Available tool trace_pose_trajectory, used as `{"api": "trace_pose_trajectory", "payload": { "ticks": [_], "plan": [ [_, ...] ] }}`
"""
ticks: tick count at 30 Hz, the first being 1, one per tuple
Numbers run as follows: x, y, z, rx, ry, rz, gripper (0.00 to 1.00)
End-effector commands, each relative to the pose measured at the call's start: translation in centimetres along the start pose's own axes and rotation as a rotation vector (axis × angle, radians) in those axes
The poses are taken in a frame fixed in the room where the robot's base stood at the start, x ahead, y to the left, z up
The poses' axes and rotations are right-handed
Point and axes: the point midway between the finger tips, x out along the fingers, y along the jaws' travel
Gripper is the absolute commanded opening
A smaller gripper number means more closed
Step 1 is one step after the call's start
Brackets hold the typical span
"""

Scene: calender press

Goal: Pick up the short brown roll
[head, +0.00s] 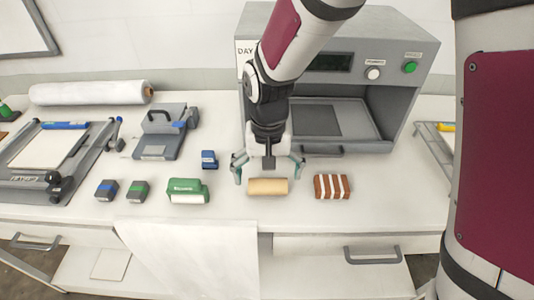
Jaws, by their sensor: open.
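A short roll (267,186) of light tan-brown colour lies on its side on the white bench near the front edge, its length running left to right. My gripper (268,177) points down just over and behind this roll, with its two fingers spread apart toward either end of it. The gripper is open and holds nothing. I cannot tell whether the fingers touch the roll. A darker brown roll-like block with white bands (332,187) lies to the right of my gripper.
The grey press (400,120) stands behind. A long white roll (90,93) lies at the back left. A white cloth (190,255) hangs over the front edge.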

Motion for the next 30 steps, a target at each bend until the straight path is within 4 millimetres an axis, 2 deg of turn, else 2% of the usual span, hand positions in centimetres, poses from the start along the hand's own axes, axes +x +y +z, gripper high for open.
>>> {"api": "trace_pose_trajectory", "payload": {
  "ticks": [3,7,17,22,23,30],
  "plan": [
    [1.9,0.1,0.1,0.001,-0.006,0.004,1.00],
    [3.5,0.0,0.0,-0.001,-0.002,0.003,1.00],
    [4.2,0.0,-0.1,-0.001,0.001,0.002,1.00],
    [4.2,0.0,-0.1,-0.001,0.001,0.002,0.64],
    [4.2,0.0,-0.1,-0.001,0.001,0.002,0.60],
    [4.2,0.0,-0.1,-0.001,0.001,0.002,0.60]
  ]
}}
